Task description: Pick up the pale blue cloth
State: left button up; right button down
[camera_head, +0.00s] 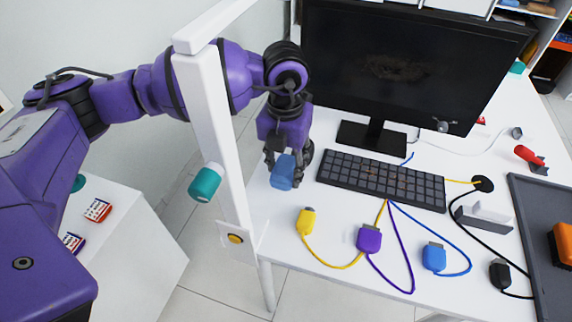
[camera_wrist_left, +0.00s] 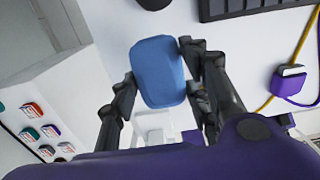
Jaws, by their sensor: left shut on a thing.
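The pale blue cloth (camera_head: 282,174) is a small, rounded blue piece near the left edge of the white desk in the head view. My left gripper (camera_head: 287,163) points down and is shut on it, with dark fingers on either side. The cloth also shows in the left wrist view (camera_wrist_left: 158,68), between the two fingers and standing out past their tips. I cannot tell whether it touches the desk. My right gripper is in neither view.
A white post (camera_head: 213,130) stands beside my left arm, with a teal cylinder (camera_head: 205,183) on it. A black keyboard (camera_head: 380,181) and monitor (camera_head: 405,65) are to the right. Yellow (camera_head: 307,221), purple (camera_head: 369,238) and blue (camera_head: 434,257) connectors lie in front. A grey tray (camera_head: 530,215) is far right.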

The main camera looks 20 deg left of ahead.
pick_arm(q)
jog(key=d, duration=1.1)
jog(key=d+p, duration=0.1)
jog(key=d, duration=0.5)
jog(key=shift+s+f, duration=0.3)
jog(key=shift+s, duration=0.1)
